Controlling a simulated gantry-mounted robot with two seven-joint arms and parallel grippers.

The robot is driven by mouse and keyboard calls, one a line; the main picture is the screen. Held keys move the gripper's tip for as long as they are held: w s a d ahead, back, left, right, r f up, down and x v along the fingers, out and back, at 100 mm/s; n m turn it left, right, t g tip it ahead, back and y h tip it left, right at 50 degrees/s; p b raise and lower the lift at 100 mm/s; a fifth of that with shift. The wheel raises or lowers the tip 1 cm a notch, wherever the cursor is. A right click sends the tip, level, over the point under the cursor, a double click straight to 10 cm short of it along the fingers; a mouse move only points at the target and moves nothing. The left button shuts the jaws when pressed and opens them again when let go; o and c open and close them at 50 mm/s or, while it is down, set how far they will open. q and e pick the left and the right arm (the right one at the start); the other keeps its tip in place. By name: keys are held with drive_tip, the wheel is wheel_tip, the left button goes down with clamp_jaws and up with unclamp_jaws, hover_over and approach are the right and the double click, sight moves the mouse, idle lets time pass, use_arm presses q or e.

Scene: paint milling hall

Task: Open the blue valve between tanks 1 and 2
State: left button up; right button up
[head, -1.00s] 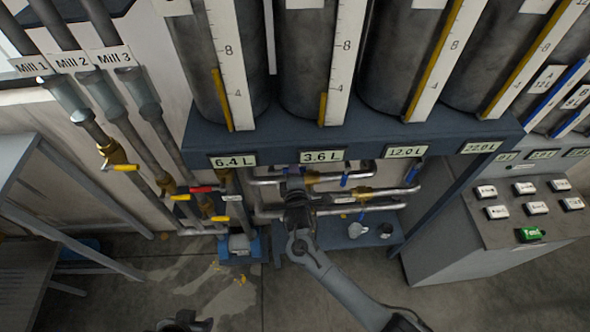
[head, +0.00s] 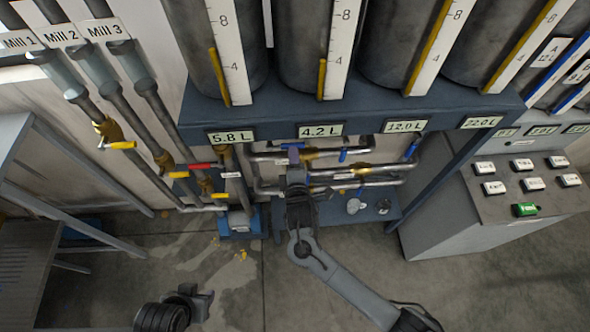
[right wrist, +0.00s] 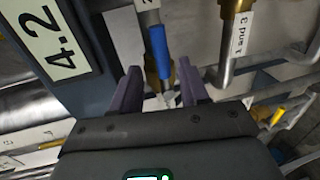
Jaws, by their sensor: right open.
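The blue valve handle (right wrist: 159,50) shows between my right gripper's fingers (right wrist: 160,88) in the right wrist view, with a brass valve body behind it. A partly cut label ending in 2 is above it. Tank 1's display (head: 231,137) reads 5.8 L and tank 2's display (head: 320,130) reads 4.2 L. My left gripper (head: 198,294) is low at the bottom left, its jaws unclear.
Other blue handles (head: 343,155) hang on the pipes to the right. A pipe labelled 1 and 3 (right wrist: 240,35) runs close beside the right gripper. Yellow and red handles (head: 199,167) are on the mill pipes at left. A button console (head: 520,190) stands at right.

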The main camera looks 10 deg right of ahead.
drive_tip(key=s, duration=0.2)
drive_tip(key=s+r, duration=0.1)
drive_tip(key=s, duration=0.1)
drive_tip(key=shift+s, duration=0.1)
drive_tip(key=shift+f, duration=0.15)
drive_tip(key=s+d+f+m+g+p, duration=0.2)
drive_tip(key=s+d+f, duration=0.2)
drive_tip(key=s, duration=0.3)
drive_tip(key=s+d+f+m+g+p, duration=0.1)
drive_tip(key=s+d+f+g, duration=0.1)
drive_tip(key=s+d+f, duration=0.35)
drive_tip(key=s+d+r+m+g+p, duration=0.1)
drive_tip(key=s+d+r+m+g, duration=0.3)
drive_tip(key=s, duration=0.4)
drive_tip(key=s+d+r+m+g, duration=0.4)
drive_tip(key=s+r+m, duration=0.3)
drive_tip(key=s+m, duration=0.2)
drive_tip(key=shift+s+p, duration=0.2)
drive_tip(key=shift+p, duration=0.15)
